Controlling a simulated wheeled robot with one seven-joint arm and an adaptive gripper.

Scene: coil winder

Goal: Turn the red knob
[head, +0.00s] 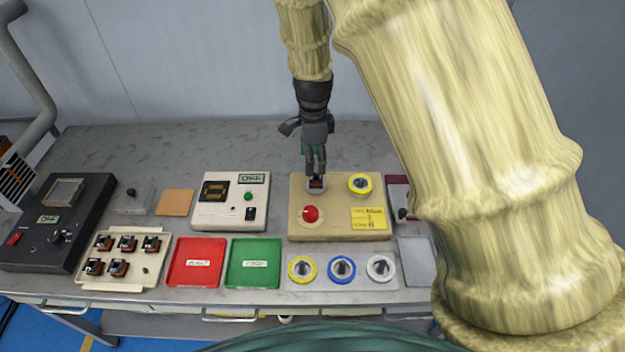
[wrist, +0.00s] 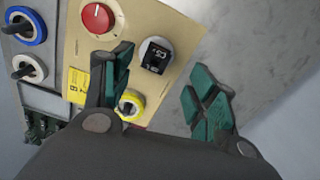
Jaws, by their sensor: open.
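The red knob (head: 310,215) sits on the front left of a beige box (head: 335,232) in the middle of the table. In the wrist view the red knob (wrist: 97,17) is at the top, with a light pointer line on its face. My gripper (head: 316,172) points down over the back left of the box, above a grey round part with a dark block (wrist: 155,56). In the wrist view its green-padded fingers (wrist: 163,88) are spread apart with nothing between them. The gripper is behind the red knob and apart from it.
A yellow ring (head: 360,184) and a yellow label (head: 368,218) are also on the box. A white meter box (head: 230,222) stands left, with red (head: 190,281) and green (head: 247,282) trays in front. A ring panel (head: 309,283) lies before the box. My arm crosses the right side.

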